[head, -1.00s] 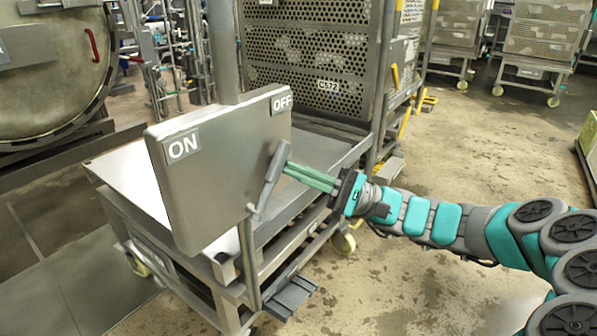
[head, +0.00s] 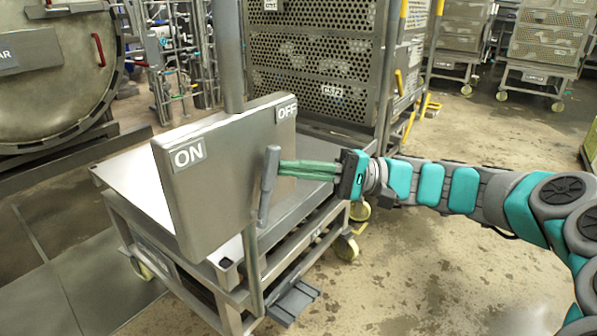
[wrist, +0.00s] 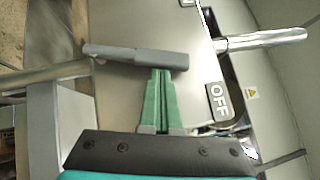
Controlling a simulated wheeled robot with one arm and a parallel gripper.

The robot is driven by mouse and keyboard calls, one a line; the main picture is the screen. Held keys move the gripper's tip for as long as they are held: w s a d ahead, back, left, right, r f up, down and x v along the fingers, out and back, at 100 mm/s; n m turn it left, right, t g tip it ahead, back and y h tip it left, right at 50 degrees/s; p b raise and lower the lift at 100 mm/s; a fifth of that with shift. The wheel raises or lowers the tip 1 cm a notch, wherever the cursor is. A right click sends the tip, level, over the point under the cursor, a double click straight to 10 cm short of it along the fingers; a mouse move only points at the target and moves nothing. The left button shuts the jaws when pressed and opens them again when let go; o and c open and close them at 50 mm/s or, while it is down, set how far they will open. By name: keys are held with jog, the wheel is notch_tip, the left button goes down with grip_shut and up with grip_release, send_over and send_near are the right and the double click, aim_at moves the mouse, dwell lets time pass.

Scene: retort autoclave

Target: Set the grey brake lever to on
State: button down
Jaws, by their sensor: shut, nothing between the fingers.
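The grey brake lever (head: 268,185) is mounted on a steel panel (head: 218,170) and stands nearly upright, its top leaning slightly right, between the ON label (head: 188,154) on the left and the OFF label (head: 287,112) on the right. My gripper (head: 282,167) is shut and empty, its green fingertips at the right side of the lever's upper part. In the wrist view the lever (wrist: 135,56) lies across the tips of the closed green fingers (wrist: 160,72); they look to be touching or nearly so. The OFF label (wrist: 218,102) is to the right there.
The panel stands over a low steel cart (head: 130,190) with yellow-wheeled casters. A pedal (head: 293,302) sticks out low at the front. A perforated crate (head: 315,75) stands behind. The floor right of the cart is open.

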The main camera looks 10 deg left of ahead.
aim_at(273, 169)
jog(key=s+r+n+h, duration=0.1)
jog(key=s+a+n+h, duration=0.1)
jog(key=n, duration=0.1)
jog(key=shift+s+r+h, duration=0.35)
jog(key=shift+r+h, duration=0.05)
jog(key=shift+s+a+r+n+t+h+b, duration=0.15)
jog(key=shift+s+a+n+t+h+b, duration=0.15)
jog(key=shift+s+n+t+h, duration=0.15)
jog(key=shift+s+a+r+n+t+h+b, duration=0.15)
jog(key=shift+s+n+t+h+b, duration=0.15)
jog(key=shift+s+n, duration=0.2)
jog(key=shift+s+a+f+n+t+h+b, duration=0.1)
jog(key=shift+s+a+n+t+h+b, duration=0.15)
jog(key=shift+s+n+t+h, duration=0.3)
jog(key=shift+s+a+n+t+h+b, duration=0.2)
jog(key=shift+s+a+t+h, duration=0.15)
jog(key=shift+s, duration=0.35)
jog(key=shift+s+a+f+n+t+h+b, duration=0.1)
jog(key=shift+s+a+n+t+h+b, duration=0.1)
jog(key=shift+s+n+t+h, duration=0.3)
jog(key=shift+s, duration=0.15)
